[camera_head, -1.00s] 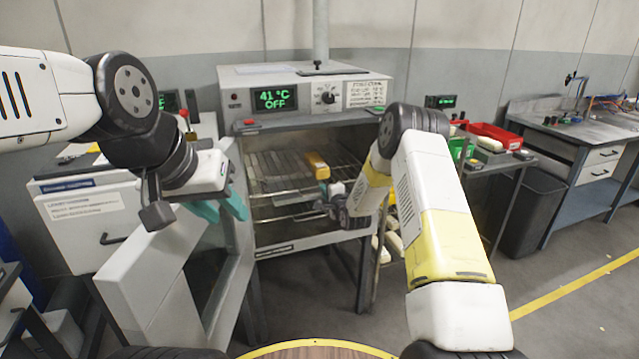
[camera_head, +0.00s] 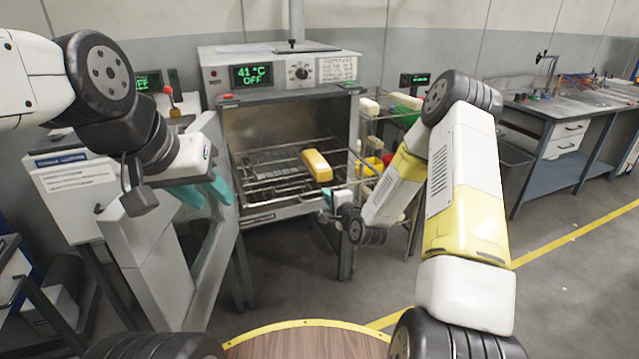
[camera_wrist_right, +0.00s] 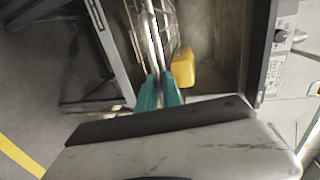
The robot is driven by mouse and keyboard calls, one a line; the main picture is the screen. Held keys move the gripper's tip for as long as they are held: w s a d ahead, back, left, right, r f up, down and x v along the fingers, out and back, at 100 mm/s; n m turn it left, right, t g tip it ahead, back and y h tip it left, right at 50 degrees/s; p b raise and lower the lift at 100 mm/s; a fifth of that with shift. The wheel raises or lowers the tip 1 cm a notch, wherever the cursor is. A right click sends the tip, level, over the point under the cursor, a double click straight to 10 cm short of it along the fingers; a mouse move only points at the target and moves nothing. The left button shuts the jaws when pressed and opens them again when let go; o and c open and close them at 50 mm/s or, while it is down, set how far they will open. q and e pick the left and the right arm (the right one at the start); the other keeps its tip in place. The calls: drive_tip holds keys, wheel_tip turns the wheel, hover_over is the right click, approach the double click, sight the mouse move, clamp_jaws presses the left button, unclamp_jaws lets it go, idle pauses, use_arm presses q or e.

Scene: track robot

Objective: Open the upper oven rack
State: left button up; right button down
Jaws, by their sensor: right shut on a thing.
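The oven (camera_head: 285,100) stands open, its display reading 41 °C OFF. The upper wire rack (camera_head: 268,190) is partly out of the oven, its front reaching past the opening. A yellow block-like object (camera_head: 317,165) lies on it, also seen in the right wrist view (camera_wrist_right: 183,68). My right gripper (camera_head: 328,193) is at the rack's front edge. In the right wrist view its teal fingers (camera_wrist_right: 159,92) are shut on the rack's wire bars (camera_wrist_right: 148,40). My left gripper (camera_head: 205,192) is open and empty, left of the rack near the open oven door (camera_head: 165,245).
A white cabinet (camera_head: 75,190) stands left of the oven. A workbench (camera_head: 560,115) is further right. The floor in front on the right is clear.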

drive_tip(key=shift+f+v, duration=0.15)
drive_tip(key=shift+v, duration=0.55)
drive_tip(key=shift+f+v, duration=0.15)
drive_tip(key=shift+v, duration=0.55)
drive_tip(key=shift+d, duration=0.1)
drive_tip(key=c, duration=1.6)
unclamp_jaws()
drive_tip(key=shift+o, duration=0.2)
drive_tip(key=shift+s, duration=0.15)
drive_tip(key=v, duration=0.7)
drive_tip(key=shift+s, duration=0.25)
